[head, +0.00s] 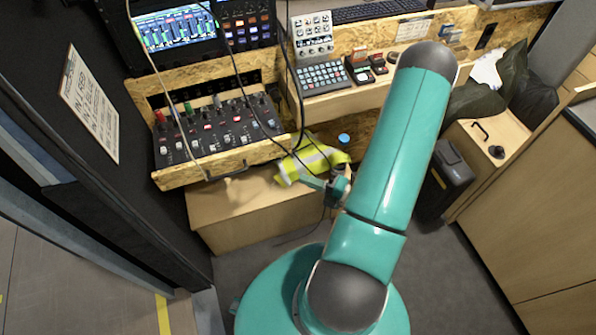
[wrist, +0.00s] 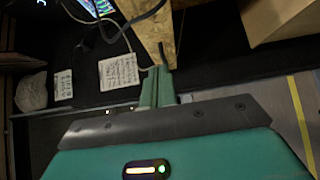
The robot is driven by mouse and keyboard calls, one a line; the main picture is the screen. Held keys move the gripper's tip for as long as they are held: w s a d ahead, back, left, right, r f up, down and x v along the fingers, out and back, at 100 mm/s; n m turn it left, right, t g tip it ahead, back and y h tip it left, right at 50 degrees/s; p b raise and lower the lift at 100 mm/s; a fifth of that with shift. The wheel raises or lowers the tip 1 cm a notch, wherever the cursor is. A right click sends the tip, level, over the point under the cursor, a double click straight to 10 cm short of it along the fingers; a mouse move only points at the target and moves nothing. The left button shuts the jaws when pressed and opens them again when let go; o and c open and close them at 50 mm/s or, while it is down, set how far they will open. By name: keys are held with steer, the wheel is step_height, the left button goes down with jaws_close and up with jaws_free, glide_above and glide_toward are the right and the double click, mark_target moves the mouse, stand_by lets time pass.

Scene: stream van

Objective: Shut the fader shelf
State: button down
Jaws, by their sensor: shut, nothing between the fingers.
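The fader shelf (head: 185,180) is pulled out at the left in the head view. It is a chipboard tray with a dark bar handle (head: 228,172) on its front and a black fader mixer (head: 215,130) on it. My gripper (head: 306,181) is shut and empty, to the right of the shelf front and apart from the handle in the head view. In the wrist view my shut fingers (wrist: 158,72) point at the end of a chipboard panel (wrist: 152,25), likely the shelf front. I cannot tell whether they touch it.
A yellow hi-vis vest (head: 312,160) lies beside my gripper, above a wooden box (head: 240,210). Cables hang over the shelf's right side. A dark case (head: 445,180) stands right of my arm. Open grey floor (head: 450,285) lies at the lower right.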

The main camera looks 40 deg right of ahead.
mark_target(264, 126)
steer(key=x, duration=0.3)
steer(key=d+x, duration=0.1)
steer(key=x, duration=0.3)
steer(key=w+d+x, duration=0.1)
steer(key=x, duration=0.3)
steer(key=shift+w+d, duration=0.15)
steer(key=shift+w, duration=0.2)
steer(key=shift+w, duration=0.1)
steer(key=w+d, duration=0.1)
steer(key=w, duration=0.3)
steer(key=w+d, duration=0.2)
steer(key=w, duration=0.3)
steer(key=w+d, duration=0.1)
steer(key=w, duration=0.3)
steer(key=shift+w+d, duration=0.25)
steer(key=shift+w, duration=0.05)
steer(key=shift+s, duration=0.1)
